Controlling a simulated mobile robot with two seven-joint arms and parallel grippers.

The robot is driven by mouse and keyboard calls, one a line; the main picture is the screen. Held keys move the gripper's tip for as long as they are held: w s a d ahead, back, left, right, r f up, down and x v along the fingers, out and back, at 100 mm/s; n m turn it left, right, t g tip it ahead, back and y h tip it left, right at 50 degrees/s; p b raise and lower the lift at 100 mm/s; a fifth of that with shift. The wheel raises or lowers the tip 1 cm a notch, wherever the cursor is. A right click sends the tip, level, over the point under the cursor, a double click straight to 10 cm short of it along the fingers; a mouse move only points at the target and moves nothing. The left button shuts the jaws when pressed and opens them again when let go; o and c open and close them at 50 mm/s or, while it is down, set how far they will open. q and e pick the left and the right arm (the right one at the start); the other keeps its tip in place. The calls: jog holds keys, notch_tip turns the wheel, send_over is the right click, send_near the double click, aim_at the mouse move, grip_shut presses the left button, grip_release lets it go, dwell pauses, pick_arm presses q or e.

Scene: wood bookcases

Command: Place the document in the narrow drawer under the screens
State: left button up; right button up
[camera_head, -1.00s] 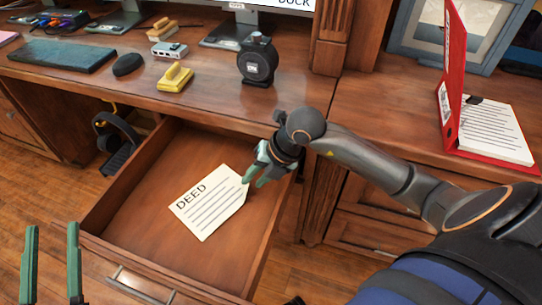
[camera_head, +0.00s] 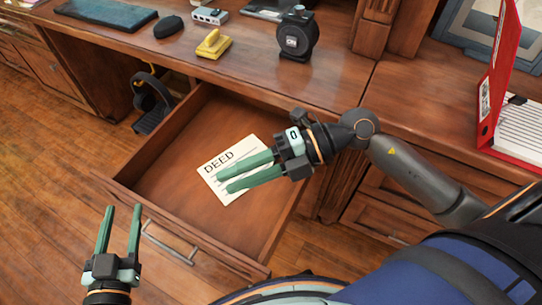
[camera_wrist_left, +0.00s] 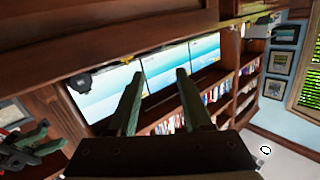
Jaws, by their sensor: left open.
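The document, a cream sheet headed DEED (camera_head: 232,154), lies flat inside the open drawer (camera_head: 160,155) below the desk top. My right gripper (camera_head: 221,180) is over the sheet and covers part of it. Its two green fingers are apart, with nothing visible between them. My left gripper (camera_head: 122,208) is open and empty, in front of the drawer's left front corner. In the left wrist view its open fingers (camera_wrist_left: 160,73) show with nothing between them, and the screens (camera_wrist_left: 165,70) stand beyond.
On the desk are a yellow stapler-like object (camera_head: 213,45), a black round device (camera_head: 297,35), a mouse (camera_head: 168,27) and a keyboard (camera_head: 105,14). A red binder (camera_head: 497,95) stands at right. Headphones (camera_head: 150,90) hang left of the drawer. Wood floor is free at left.

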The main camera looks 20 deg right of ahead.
notch_tip(320, 180, up, 7)
jog(key=a+m+t+y, duration=0.1)
jog(key=m+t+y, duration=0.4)
jog(key=w+d+m+t+h, duration=0.4)
jog(key=w+m+t+h, duration=0.1)
jog(key=m+t, duration=0.55)
jog(key=d+f+m+g+h, duration=0.1)
jog(key=d+f+m+h, duration=0.3)
jog(key=f+m+h, duration=0.5)
notch_tip(320, 180, down, 5)
jog(key=m, duration=0.2)
jog(key=shift+f+m+h, duration=0.15)
jog(key=shift+m+h, duration=0.2)
jog(key=shift+h, duration=0.05)
jog(key=shift+d, duration=0.1)
